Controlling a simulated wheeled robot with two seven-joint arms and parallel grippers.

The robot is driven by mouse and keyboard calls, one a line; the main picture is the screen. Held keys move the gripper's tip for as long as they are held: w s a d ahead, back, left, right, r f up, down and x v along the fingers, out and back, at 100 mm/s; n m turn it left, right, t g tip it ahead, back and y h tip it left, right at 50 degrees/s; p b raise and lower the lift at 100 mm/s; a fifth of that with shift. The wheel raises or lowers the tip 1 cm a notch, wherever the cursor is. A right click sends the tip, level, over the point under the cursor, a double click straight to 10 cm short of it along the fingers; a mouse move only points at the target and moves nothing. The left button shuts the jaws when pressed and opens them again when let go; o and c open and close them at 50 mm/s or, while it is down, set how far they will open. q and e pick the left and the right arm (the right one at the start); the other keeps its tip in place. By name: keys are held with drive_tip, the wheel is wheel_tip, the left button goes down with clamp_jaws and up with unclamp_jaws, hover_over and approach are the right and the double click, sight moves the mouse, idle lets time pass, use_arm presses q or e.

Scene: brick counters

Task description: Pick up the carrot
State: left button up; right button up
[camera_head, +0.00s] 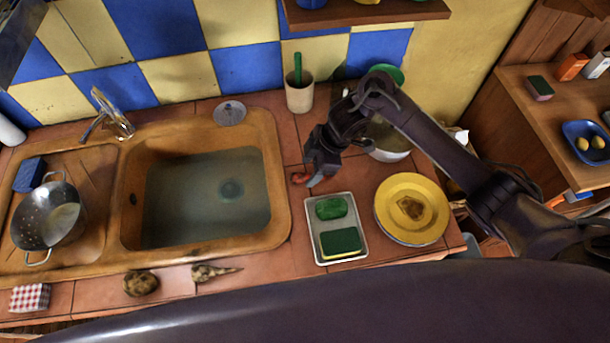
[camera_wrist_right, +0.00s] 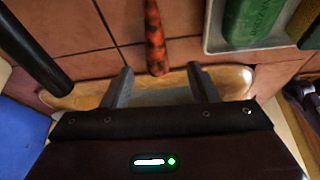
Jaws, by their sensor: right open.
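The carrot (camera_head: 299,178) is a small orange-red shape on the tiled counter, between the sink and the metal tray, partly hidden by my right gripper (camera_head: 314,180). In the right wrist view the carrot (camera_wrist_right: 154,35) is long, orange with dark patches, and runs down from the top edge. My right gripper also shows in the wrist view (camera_wrist_right: 158,74), its two fingers apart and empty. The carrot's near end appears between the fingertips in that picture; I cannot tell the height gap. My left gripper is out of view.
A metal tray (camera_head: 318,261) with a green sponge (camera_head: 341,242) and green soap (camera_head: 331,207) lies close by. A yellow plate (camera_head: 391,222) is right of it, the water-filled sink (camera_head: 284,215) left. A cup (camera_head: 299,96) stands behind. A brownish tapered root (camera_head: 213,272) lies in front.

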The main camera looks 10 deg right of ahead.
sight(301, 176)
drive_tip(key=shift+w+a+f+p, duration=0.15)
drive_tip(key=shift+a+f, duration=0.25)
drive_tip(key=shift+f, duration=0.2)
drive_tip(key=shift+w+a+f+p, duration=0.1)
drive_tip(key=shift+a+f+p, duration=0.05)
drive_tip(key=shift+a+f, duration=0.5)
drive_tip(key=shift+f, duration=0.55)
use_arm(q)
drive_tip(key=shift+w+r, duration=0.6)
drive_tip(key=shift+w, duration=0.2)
use_arm(e)
drive_tip(key=c, duration=1)
